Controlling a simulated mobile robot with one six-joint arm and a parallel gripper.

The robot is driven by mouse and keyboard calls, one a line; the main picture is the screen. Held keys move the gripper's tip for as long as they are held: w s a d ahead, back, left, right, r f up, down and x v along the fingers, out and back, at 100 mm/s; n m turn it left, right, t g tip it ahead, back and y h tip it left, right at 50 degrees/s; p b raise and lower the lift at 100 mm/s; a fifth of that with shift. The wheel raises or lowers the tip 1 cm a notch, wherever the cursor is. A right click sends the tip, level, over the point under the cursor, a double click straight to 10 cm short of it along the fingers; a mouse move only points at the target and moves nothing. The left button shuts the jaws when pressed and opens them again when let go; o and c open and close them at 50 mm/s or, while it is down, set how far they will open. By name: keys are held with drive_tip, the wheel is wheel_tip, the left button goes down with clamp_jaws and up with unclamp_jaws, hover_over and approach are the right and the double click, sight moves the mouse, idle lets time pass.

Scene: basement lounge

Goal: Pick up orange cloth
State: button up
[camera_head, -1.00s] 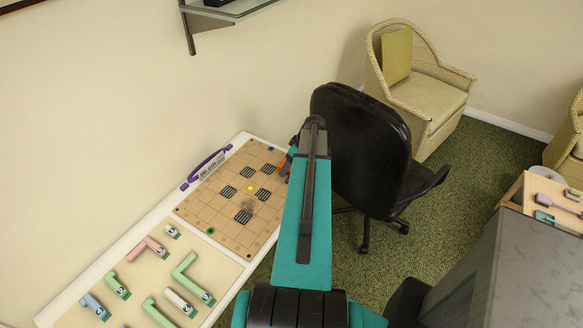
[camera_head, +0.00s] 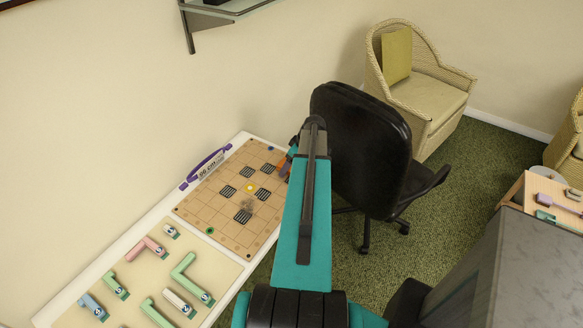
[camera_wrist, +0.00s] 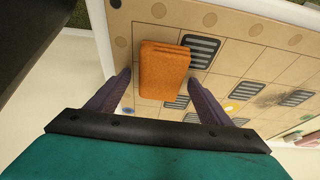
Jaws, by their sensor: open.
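The orange cloth (camera_wrist: 163,70) is a folded block lying on the tan board (camera_wrist: 226,58) in the wrist view. It covers part of a dark striped grating. My gripper (camera_wrist: 160,85) is open, with one purple finger on each side of the cloth. I cannot tell whether either finger touches it. In the head view only a small orange patch of the cloth (camera_head: 284,166) shows beside my teal arm, which hides the rest of it and most of my gripper.
The tan board (camera_head: 220,205) lies on a white table along the wall, with a purple-handled item (camera_head: 206,168) at its edge. Several coloured pipe-like pieces (camera_head: 188,276) lie nearer. A black office chair (camera_head: 362,150) stands close right of my arm.

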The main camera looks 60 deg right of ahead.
drive_tip(key=c, duration=1.1)
drive_tip(key=shift+r+p, duration=0.25)
drive_tip(key=shift+p, duration=0.15)
drive_tip(key=shift+r, duration=0.1)
drive_tip(key=shift+r+b, duration=0.6)
drive_tip(key=shift+r, duration=0.1)
drive_tip(key=shift+r+b, duration=0.5)
drive_tip(key=shift+r, duration=0.4)
drive_tip(key=s+b, duration=0.1)
drive_tip(key=s, duration=0.4)
drive_tip(key=s+a+r+b, duration=0.1)
drive_tip(key=s+b, duration=0.1)
drive_tip(key=s, duration=0.3)
drive_tip(key=s+a+b, duration=0.1)
drive_tip(key=s, duration=0.5)
drive_tip(key=shift+r+b, duration=0.3)
drive_tip(key=shift+b, duration=0.1)
